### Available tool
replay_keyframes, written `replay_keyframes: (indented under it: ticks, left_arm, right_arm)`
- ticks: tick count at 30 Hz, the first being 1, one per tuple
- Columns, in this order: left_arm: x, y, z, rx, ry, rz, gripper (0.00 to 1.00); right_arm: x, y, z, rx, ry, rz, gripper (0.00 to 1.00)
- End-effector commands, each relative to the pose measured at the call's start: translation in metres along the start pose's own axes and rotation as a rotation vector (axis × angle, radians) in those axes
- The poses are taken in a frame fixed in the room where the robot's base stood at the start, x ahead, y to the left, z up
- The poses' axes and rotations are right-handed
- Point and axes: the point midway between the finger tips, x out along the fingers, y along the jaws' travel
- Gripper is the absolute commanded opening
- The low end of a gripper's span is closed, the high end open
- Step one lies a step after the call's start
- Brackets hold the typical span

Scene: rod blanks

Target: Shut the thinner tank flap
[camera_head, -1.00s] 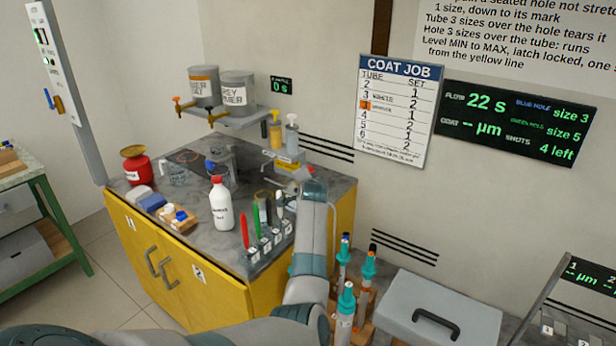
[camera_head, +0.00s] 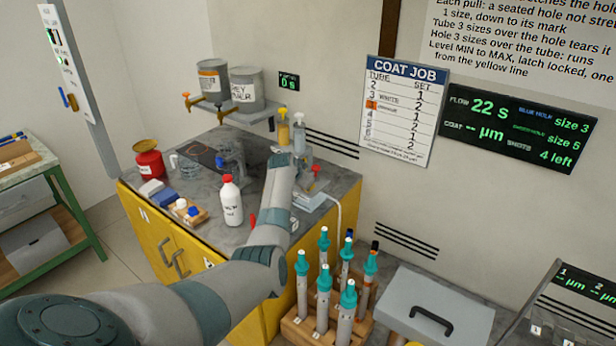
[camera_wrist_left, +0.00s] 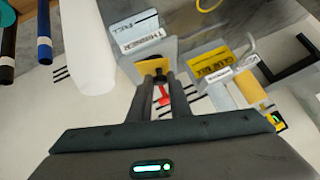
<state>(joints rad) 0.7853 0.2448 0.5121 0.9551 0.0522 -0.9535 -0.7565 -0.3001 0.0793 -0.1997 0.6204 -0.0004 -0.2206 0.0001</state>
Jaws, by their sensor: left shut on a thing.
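In the head view my left forearm reaches over the yellow cabinet's worktop and hides the fingertips and the flap. My right gripper is not in view.
A white bottle (camera_head: 231,203) stands left of my forearm on the worktop (camera_head: 262,172). A wooden rack (camera_head: 292,326) of teal-capped tubes and a grey case (camera_head: 433,305) are at the right. Two pots (camera_head: 246,90) stand on a wall shelf. A yellow-labelled part (camera_wrist_left: 210,63) is close right of the fingers.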

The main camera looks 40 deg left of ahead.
Motion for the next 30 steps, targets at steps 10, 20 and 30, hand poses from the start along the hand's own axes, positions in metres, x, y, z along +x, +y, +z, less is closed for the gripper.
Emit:
replay_keyframes:
  ticks: [10, 20, 30]
  left_arm:
    - [0.009, -0.007, 0.011, -0.172, -0.004, 0.172, 0.0]
    - [0.011, -0.009, 0.012, -0.224, -0.004, 0.226, 0.0]
    - [0.011, -0.008, 0.012, -0.224, -0.004, 0.226, 0.2]
  right_arm:
    - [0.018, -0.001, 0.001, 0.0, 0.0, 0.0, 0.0]
    - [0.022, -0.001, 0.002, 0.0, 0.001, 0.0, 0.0]
    - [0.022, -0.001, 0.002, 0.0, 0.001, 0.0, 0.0]
